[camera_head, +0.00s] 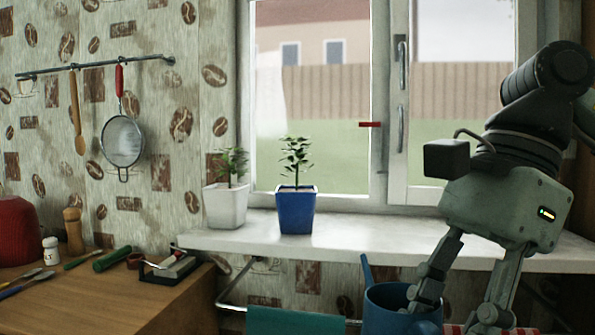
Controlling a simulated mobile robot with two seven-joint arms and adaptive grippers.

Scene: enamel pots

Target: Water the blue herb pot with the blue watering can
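The blue herb pot (295,212) stands upright on the white windowsill, with a small leafy plant (296,157) in it. The blue watering can (385,318) is at the bottom edge, lower than the sill, with its spout (367,272) pointing up at its left; its lower part is cut off. My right gripper (455,312) reaches down from the right at the can's right side. Its fingers are apart with a visible gap between them; the left finger overlaps the can's rim and the right one is outside. The can's handle is not visible. My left gripper is not in view.
A white pot (226,207) with a plant stands just left of the blue pot on the windowsill (350,237). The window is behind. A wooden counter (90,305) with utensils is at left. A teal cloth (295,321) hangs on a rail below the sill.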

